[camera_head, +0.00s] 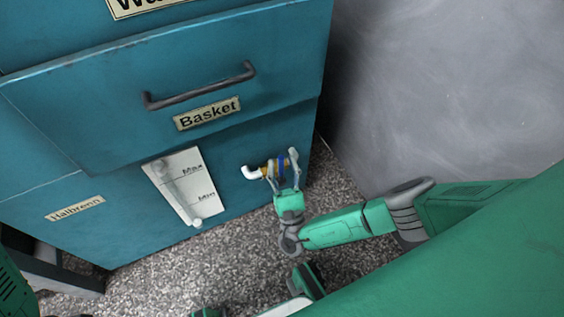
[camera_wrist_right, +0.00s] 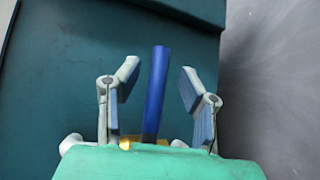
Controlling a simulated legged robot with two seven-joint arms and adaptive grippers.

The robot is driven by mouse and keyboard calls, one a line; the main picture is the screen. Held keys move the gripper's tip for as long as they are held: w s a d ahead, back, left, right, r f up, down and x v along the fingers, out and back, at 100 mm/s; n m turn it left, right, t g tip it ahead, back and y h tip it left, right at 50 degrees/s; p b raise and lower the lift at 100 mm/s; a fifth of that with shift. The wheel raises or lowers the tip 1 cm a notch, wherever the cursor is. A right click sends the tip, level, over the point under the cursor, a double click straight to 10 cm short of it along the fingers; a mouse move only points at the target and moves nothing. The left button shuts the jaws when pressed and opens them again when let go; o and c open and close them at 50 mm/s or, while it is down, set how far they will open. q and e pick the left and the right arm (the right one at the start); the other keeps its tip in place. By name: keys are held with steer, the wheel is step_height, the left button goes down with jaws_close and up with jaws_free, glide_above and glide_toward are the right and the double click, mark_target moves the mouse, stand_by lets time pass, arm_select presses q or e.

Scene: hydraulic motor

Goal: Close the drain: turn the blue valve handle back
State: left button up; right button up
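The blue valve handle (camera_head: 281,166) sits on a brass valve with a white spout (camera_head: 251,172), low on the right part of the teal cabinet front. In the right wrist view the handle (camera_wrist_right: 155,92) is a long blue bar that stands between my fingers. My right gripper (camera_head: 283,162) is at the valve; in the wrist view its two fingers (camera_wrist_right: 158,82) are spread on either side of the handle with gaps on both sides. A little brass shows at the handle's base; the rest of the valve there is hidden by my gripper. My left gripper is not clearly seen.
The teal cabinet has a drawer labelled Basket with a dark handle (camera_head: 200,87) above the valve. A white level gauge (camera_head: 184,187) marked Max and Min is left of it. A grey wall (camera_head: 450,90) stands at right, with speckled floor (camera_head: 230,255) below.

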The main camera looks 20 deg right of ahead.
step_height(320, 180, up, 9)
steer(key=shift+r, duration=0.45)
stand_by(0.6)
